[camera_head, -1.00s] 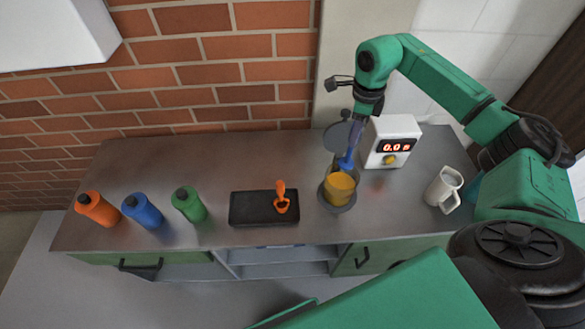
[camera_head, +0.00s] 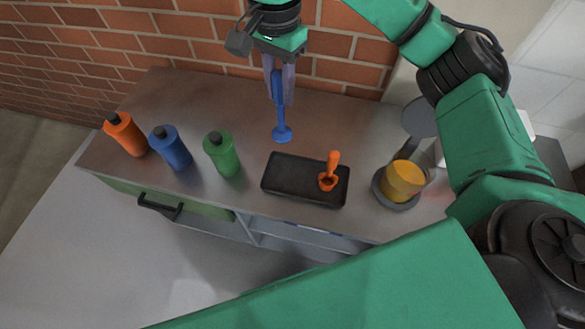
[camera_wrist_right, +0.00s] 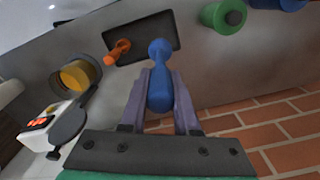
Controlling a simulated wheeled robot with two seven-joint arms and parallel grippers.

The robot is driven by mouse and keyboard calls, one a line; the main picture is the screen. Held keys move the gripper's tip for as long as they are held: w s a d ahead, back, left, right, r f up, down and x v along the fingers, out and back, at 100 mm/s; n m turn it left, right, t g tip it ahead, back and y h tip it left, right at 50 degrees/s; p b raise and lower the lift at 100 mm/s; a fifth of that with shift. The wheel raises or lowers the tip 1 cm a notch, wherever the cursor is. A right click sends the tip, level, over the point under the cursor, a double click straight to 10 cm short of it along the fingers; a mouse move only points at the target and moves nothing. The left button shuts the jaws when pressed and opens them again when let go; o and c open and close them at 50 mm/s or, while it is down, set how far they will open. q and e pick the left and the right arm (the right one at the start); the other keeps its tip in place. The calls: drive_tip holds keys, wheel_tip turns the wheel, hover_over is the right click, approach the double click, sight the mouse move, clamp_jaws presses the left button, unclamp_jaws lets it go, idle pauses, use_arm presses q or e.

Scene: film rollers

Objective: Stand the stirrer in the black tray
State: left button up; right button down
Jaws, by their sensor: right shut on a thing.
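The blue stirrer (camera_head: 281,117) hangs upright, its round foot down, from my right gripper (camera_head: 279,88), which is shut on its handle. In the head view it is above the counter, behind the black tray (camera_head: 273,185) and slightly left of its middle. The right wrist view shows the stirrer (camera_wrist_right: 160,85) between the two fingers (camera_wrist_right: 160,100), with the tray (camera_wrist_right: 167,24) beyond its foot. Whether the foot overhangs the tray is hard to tell. My left gripper is out of view.
An orange scoop-like tool (camera_head: 330,174) stands at the tray's right end. Right of the tray is a yellow-filled container (camera_head: 403,180) on a round grey base. Orange (camera_head: 126,134), blue (camera_head: 171,149) and green (camera_head: 222,155) bottles stand to the left. The tray's left part is bare.

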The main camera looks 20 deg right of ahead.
sight(284, 134)
drive_tip(key=f, duration=0.8)
drive_tip(key=shift+s+d+f, duration=0.1)
drive_tip(key=shift+s+f, duration=0.2)
drive_tip(key=shift+f, duration=0.05)
wheel_tip(284, 134, down, 10)
drive_tip(key=p, duration=0.2)
drive_tip(key=shift+w, duration=0.2)
drive_tip(key=c, duration=1.1)
unclamp_jaws()
drive_tip(key=shift+f, duration=0.15)
drive_tip(key=o, duration=0.5)
drive_tip(key=shift+c, duration=0.2)
